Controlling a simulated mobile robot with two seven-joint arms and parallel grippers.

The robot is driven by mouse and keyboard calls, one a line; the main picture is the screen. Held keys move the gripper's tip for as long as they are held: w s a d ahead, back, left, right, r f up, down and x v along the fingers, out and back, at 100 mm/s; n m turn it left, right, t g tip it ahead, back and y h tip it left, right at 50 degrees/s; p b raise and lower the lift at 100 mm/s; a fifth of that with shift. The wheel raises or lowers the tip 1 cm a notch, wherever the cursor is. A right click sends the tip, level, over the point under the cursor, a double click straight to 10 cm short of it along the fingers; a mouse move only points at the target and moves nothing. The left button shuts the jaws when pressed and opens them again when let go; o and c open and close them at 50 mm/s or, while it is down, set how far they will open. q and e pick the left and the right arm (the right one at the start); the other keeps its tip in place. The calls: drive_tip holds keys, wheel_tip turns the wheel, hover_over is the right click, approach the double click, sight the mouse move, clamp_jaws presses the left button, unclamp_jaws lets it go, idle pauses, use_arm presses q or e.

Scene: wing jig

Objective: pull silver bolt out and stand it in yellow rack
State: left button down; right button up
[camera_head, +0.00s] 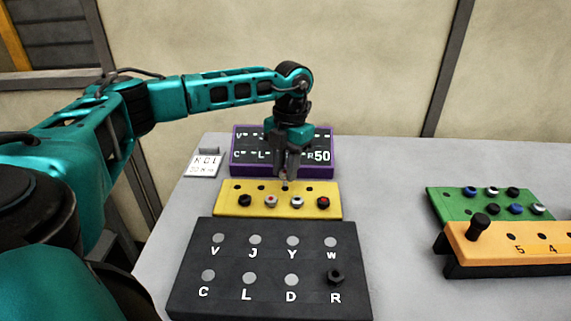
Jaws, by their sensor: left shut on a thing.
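My left gripper (286,174) points down over the back row of the yellow rack (226,209). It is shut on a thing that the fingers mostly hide. Only a small pale, silvery bit, likely the silver bolt (285,184), shows below the fingertips at the rack's back row. I cannot tell whether its lower end is in a hole or just above it. Several bolts with black, red and silver heads stand in the rack's front row. Dark empty holes show in the back row on both sides of the gripper. My right gripper is not in view.
A black block (190,300) with lettered pale spots is in front, with a black bolt (335,276) at R. A purple panel (240,168) stands behind the yellow rack. At right are a green rack (447,205) with several bolts and an orange block (490,257) with a black knob.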

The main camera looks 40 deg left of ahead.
use_arm(q)
drive_tip(key=shift+f, duration=0.15)
idle(0.5)
drive_tip(key=shift+f, duration=0.15)
drive_tip(key=shift+f+b, duration=0.45)
drive_tip(key=shift+f, duration=0.65)
drive_tip(key=c, duration=0.8)
unclamp_jaws()
